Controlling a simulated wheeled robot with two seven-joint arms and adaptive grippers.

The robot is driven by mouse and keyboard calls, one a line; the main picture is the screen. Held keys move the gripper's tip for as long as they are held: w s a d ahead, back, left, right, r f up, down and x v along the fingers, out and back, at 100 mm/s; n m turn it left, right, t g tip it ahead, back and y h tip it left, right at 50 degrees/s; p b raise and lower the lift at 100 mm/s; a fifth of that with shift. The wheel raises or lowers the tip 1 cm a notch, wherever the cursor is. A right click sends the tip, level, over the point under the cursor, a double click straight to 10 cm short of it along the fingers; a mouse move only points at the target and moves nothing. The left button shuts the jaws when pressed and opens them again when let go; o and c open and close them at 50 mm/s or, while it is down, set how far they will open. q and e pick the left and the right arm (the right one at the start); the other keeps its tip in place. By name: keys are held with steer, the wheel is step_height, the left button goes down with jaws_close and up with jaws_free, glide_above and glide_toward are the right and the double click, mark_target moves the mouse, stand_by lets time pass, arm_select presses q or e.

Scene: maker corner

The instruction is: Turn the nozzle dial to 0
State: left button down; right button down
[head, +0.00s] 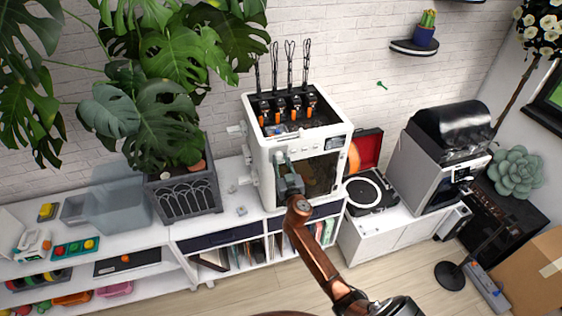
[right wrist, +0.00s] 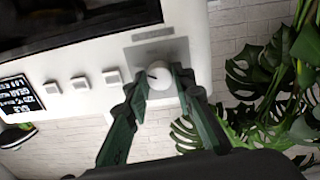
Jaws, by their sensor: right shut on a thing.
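The white 3D printer (head: 262,132) stands on the white shelf unit, with its dark front window facing me. My right gripper (head: 281,160) is at the left part of its front and hides the dial in the head view. The right gripper's green fingers (right wrist: 162,84) are shut on the dial, one on each side. A grey label strip lies beside the dial, too blurred to read. My left gripper is not in view.
Several square white buttons (right wrist: 112,77) line the panel beside the dial.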

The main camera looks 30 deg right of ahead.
steer(key=shift+n, duration=0.3)
steer(key=n+b, duration=0.2)
steer(key=n, duration=0.2)
steer(key=shift+f, duration=0.15)
steer(key=n+b, duration=0.1)
steer(key=n, duration=0.6)
steer(key=shift+d+t+b, duration=0.1)
steer(key=shift+t+b, duration=0.25)
steer(key=shift+t, duration=0.05)
steer(key=n, duration=0.6)
steer(key=shift+n+y, duration=0.4)
steer(key=n, duration=0.2)
steer(key=shift+n, duration=0.4)
steer(key=shift+n+y+p, duration=0.3)
steer(key=shift+n+p, duration=0.15)
steer(key=shift+n, duration=1.35)
